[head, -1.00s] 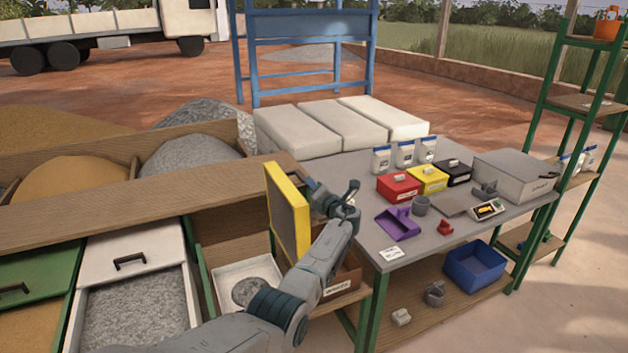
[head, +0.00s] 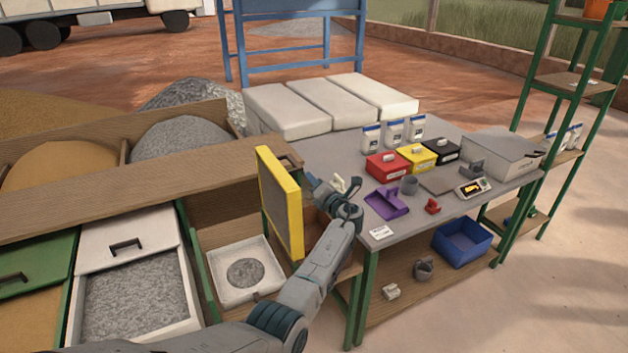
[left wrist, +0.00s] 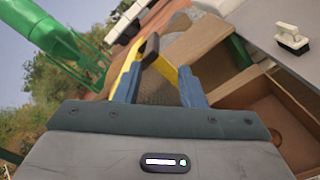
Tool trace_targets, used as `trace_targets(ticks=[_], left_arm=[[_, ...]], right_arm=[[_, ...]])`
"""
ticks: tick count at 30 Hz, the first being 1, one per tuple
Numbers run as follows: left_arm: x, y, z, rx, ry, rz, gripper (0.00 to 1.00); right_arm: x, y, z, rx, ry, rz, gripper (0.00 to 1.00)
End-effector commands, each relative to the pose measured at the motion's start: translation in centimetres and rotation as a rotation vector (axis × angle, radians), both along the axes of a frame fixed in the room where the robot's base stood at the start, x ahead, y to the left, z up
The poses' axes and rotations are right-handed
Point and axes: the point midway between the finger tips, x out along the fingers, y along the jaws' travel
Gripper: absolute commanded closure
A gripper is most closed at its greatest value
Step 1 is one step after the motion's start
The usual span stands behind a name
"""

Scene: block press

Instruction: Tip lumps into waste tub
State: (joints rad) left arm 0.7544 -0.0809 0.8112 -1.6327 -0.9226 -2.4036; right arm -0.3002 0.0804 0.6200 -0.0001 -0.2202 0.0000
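A yellow-framed sieve (head: 296,222) with grey mesh stands on edge, nearly vertical, in the head view. My left gripper (head: 309,178) is at its upper right side and appears shut on its dark handle. In the left wrist view the blue fingers (left wrist: 160,85) are around the handle (left wrist: 150,50), with the yellow frame and mesh beyond. A brown open box (left wrist: 268,105), apparently the waste tub, lies below and right of the fingers; my arm hides most of it in the head view. I cannot make out any lumps. My right gripper is not in view.
A white tray (head: 219,285) with a round grey heap sits left of the sieve. The grey table (head: 405,233) to the right holds red, yellow and black boxes, a purple scoop (head: 386,204) and a scale (head: 474,188). A blue bin (head: 462,243) is on the lower shelf.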

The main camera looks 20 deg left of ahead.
Motion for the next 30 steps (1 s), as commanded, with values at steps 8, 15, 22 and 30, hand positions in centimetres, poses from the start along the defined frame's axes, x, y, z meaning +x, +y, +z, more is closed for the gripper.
trace_targets(ticks=[8, 15, 22, 30], left_arm=[[-0.1, -0.1, 0.0, 0.000, 0.000, 0.000, 0.64], [-0.1, -0.1, 0.0, 0.001, 0.000, 0.001, 0.64], [-0.8, -1.1, -0.2, 0.000, -0.001, -0.001, 0.64], [-3.9, -4.6, -0.4, -0.004, -0.002, -0.001, 0.64]], right_arm=[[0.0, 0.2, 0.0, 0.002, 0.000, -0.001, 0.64], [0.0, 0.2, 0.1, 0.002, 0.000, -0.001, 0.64], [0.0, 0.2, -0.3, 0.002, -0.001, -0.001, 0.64], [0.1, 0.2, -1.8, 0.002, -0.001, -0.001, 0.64]])
